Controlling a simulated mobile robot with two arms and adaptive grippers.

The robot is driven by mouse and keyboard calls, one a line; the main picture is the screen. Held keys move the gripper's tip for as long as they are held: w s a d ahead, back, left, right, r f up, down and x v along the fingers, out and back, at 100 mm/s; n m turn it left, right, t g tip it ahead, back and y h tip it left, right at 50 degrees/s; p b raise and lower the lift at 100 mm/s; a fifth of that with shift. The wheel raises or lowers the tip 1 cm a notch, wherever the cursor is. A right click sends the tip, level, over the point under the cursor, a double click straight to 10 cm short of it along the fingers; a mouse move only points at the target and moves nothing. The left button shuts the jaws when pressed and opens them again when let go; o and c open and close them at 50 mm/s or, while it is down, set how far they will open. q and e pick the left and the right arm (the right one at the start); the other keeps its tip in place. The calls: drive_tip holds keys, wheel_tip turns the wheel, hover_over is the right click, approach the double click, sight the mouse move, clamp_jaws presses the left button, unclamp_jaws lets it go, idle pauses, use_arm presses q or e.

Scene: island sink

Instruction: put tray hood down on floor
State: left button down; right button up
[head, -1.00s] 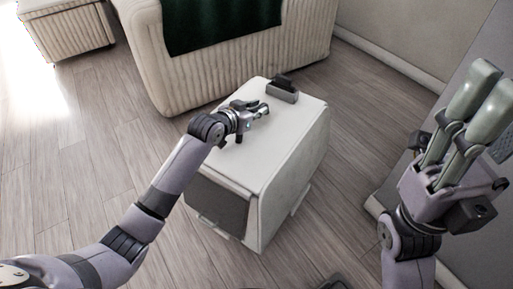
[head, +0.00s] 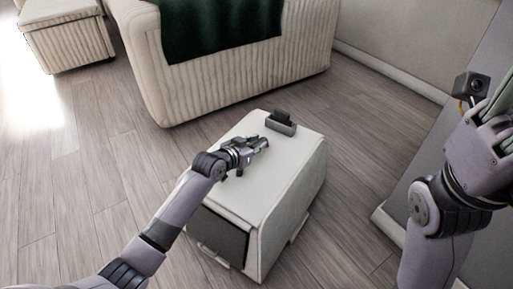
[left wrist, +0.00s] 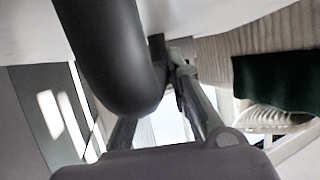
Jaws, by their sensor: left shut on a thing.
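The tray hood (head: 285,165) is a white box with rounded edges and a dark front panel. It is at the centre of the head view, above or on the wood floor; I cannot tell whether its base touches. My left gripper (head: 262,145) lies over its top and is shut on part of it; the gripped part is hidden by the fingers. In the left wrist view, a thick dark curved bar (left wrist: 110,60) passes in front of the fingers, below a white surface. My right gripper (head: 500,98) is at the right edge, its fingertips cut off.
A dark block-shaped fitting (head: 281,122) stands on the hood's top. A ribbed cream sofa (head: 240,90) with a green throw (head: 220,30) is behind, and an ottoman (head: 68,40) is at far left. Bare floor (head: 90,180) lies to the left. A grey wall is at right.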

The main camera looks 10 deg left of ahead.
use_arm(q)
drive_tip(key=shift+w+r, duration=0.1)
drive_tip(key=shift+r, duration=0.15)
drive_tip(key=c, duration=1.9)
unclamp_jaws()
drive_tip(key=shift+f, duration=0.3)
drive_tip(key=shift+c, duration=0.2)
drive_tip(key=o, duration=0.5)
drive_tip(key=shift+c, duration=0.2)
drive_tip(key=shift+r, duration=0.1)
